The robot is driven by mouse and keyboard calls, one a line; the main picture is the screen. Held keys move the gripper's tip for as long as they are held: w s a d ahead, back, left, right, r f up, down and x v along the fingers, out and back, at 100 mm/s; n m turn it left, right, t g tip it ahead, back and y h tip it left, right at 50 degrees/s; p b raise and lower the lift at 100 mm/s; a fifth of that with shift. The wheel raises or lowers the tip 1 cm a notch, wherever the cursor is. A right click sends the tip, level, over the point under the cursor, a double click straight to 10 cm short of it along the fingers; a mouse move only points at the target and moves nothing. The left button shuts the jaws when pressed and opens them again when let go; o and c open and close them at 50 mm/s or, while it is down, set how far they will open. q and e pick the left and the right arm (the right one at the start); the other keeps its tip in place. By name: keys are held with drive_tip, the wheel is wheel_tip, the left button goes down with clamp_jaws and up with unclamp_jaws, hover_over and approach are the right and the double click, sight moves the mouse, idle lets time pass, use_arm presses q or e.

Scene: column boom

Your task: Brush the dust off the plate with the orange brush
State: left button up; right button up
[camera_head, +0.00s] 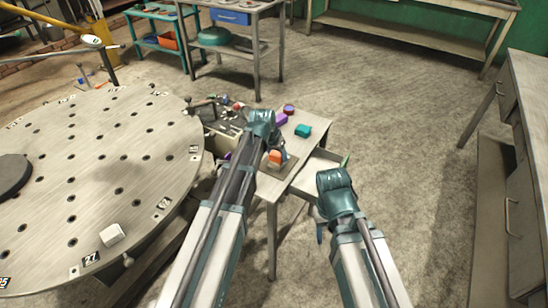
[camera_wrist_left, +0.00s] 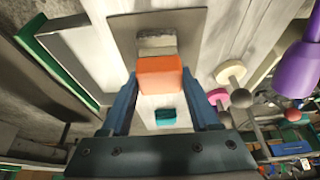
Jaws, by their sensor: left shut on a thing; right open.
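The orange brush (camera_head: 275,157) is in my left gripper (camera_head: 272,152), over the small table. In the left wrist view, its orange block (camera_wrist_left: 160,78) sits between the two blue fingers of my left gripper (camera_wrist_left: 162,84), with pale bristles (camera_wrist_left: 156,42) beyond it. The plate (camera_head: 291,161) is a flat grey-brown square on the table, and it also shows in the left wrist view (camera_wrist_left: 125,38). The bristles overlap the plate there; I cannot tell whether they touch it. No dust can be made out.
A tray-like drawer (camera_head: 315,172) juts out at the right. A large round perforated table (camera_head: 100,150) fills the left. Floor at right is clear.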

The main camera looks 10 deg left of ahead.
use_arm(q)
drive_tip(key=shift+w+d, duration=0.3)
drive_tip(key=shift+w, duration=0.6)
drive_tip(key=shift+w+d, duration=0.3)
drive_tip(key=shift+w, duration=0.6)
drive_tip(key=shift+f, duration=0.1)
drive_tip(key=shift+s, duration=0.1)
drive_tip(key=shift+s, duration=0.1)
drive_tip(key=shift+s+a, duration=0.3)
drive_tip(key=shift+s, duration=0.5)
drive_tip(key=shift+s+a, duration=0.3)
drive_tip(key=shift+s, duration=0.5)
drive_tip(key=shift+s, duration=0.1)
